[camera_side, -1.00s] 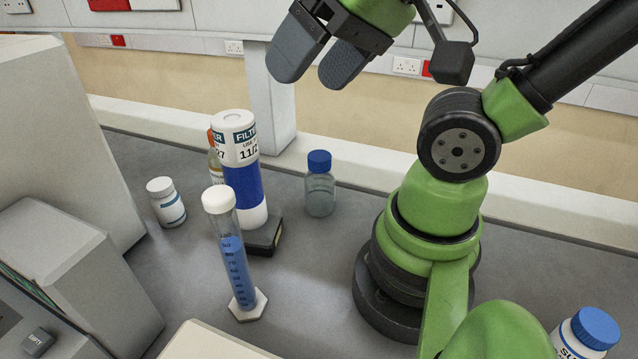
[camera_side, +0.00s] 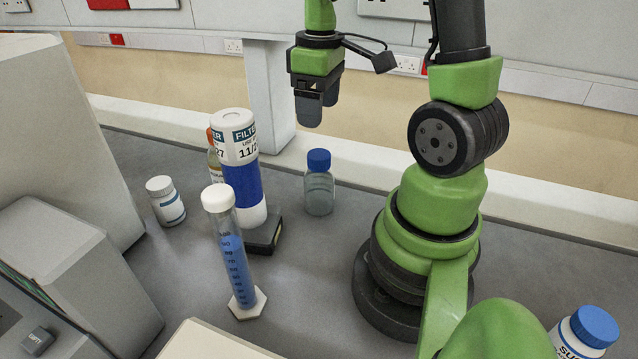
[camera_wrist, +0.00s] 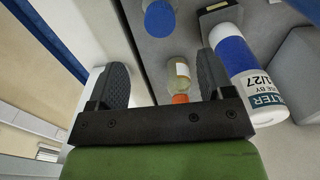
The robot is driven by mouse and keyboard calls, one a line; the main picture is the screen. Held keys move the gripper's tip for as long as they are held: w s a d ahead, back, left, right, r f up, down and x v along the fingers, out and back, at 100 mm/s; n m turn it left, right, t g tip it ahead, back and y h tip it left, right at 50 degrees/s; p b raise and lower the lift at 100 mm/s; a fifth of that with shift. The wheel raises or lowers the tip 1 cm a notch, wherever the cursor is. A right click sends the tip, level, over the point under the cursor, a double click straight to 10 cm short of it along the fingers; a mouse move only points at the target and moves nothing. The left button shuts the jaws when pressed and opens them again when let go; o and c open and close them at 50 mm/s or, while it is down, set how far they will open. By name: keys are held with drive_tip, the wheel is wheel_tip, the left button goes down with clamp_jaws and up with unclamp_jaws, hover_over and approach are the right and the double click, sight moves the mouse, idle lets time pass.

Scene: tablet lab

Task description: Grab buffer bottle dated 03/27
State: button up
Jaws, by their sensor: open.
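A bottle with an orange cap (camera_side: 213,150) stands behind the filter cylinder in the side view, mostly hidden. Only label ends, "ER" and "27", show, so I cannot read its full date. In the wrist view the orange-capped bottle (camera_wrist: 178,75) shows between and beyond my fingers, nearer the right one. My gripper (camera_side: 316,108) is open and empty, pointing down, high above the bench and to the right of that bottle. It also shows in the wrist view (camera_wrist: 162,70).
The filter cylinder (camera_side: 243,185), marked "FILTER", stands on a dark block (camera_side: 265,238) in front of the bottle. A blue-capped clear bottle (camera_side: 319,190) stands to the right. A measuring cylinder (camera_side: 234,262) and white jar (camera_side: 167,203) are near. A wall post (camera_side: 270,100) rises behind.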

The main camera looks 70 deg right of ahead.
sight(318, 154)
drive_tip(key=shift+s+d+f, duration=0.1)
drive_tip(key=shift+d+f, duration=0.25)
drive_tip(key=shift+f, duration=0.1)
wheel_tip(318, 154, down, 3)
drive_tip(key=shift+f, duration=0.2)
drive_tip(key=f, duration=0.6)
drive_tip(key=shift+a+f, duration=0.2)
drive_tip(key=shift+a, duration=0.1)
drive_tip(key=shift+w, duration=0.2)
clamp_jaws()
drive_tip(key=shift+r, duration=0.15)
